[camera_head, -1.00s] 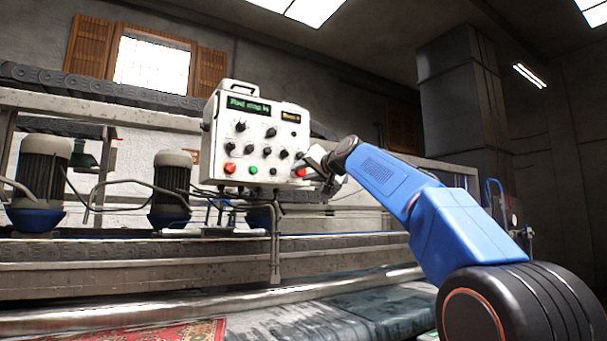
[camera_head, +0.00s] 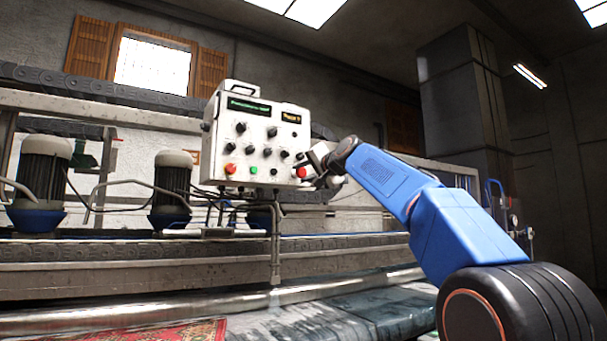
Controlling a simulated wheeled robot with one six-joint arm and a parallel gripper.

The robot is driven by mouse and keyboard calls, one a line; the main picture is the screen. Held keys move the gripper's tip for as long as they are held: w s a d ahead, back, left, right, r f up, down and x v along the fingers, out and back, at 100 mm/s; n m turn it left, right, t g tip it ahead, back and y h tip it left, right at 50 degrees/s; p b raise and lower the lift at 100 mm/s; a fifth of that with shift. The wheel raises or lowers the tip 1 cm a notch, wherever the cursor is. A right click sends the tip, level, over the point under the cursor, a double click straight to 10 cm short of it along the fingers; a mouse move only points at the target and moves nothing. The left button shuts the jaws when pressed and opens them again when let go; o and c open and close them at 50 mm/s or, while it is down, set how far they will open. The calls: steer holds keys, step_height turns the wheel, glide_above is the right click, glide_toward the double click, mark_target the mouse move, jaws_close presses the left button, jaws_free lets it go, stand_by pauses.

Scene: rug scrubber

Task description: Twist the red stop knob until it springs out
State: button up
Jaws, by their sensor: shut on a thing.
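The white control box (camera_head: 212,150) stands on a post in the middle of the view. The red stop knob (camera_head: 301,172) is at the lower right of its front. My gripper (camera_head: 308,168) reaches in from the right and is shut on the red stop knob. The fingers hide part of the knob, and the exact finger contact is too small to see. Another red button (camera_head: 230,168) is at the lower left of the box front, next to a green button (camera_head: 253,170).
Several black knobs (camera_head: 241,128) and a lit green display (camera_head: 248,106) are on the box. Motors (camera_head: 172,175) and cables stand left of it. A machine rail (camera_head: 130,280) runs below. A red rug (camera_head: 180,332) lies at the bottom left.

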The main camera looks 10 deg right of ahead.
steer(key=o, duration=1.1)
steer(key=shift+c, duration=0.2)
steer(key=v, duration=1.7)
steer(key=shift+s, duration=0.15)
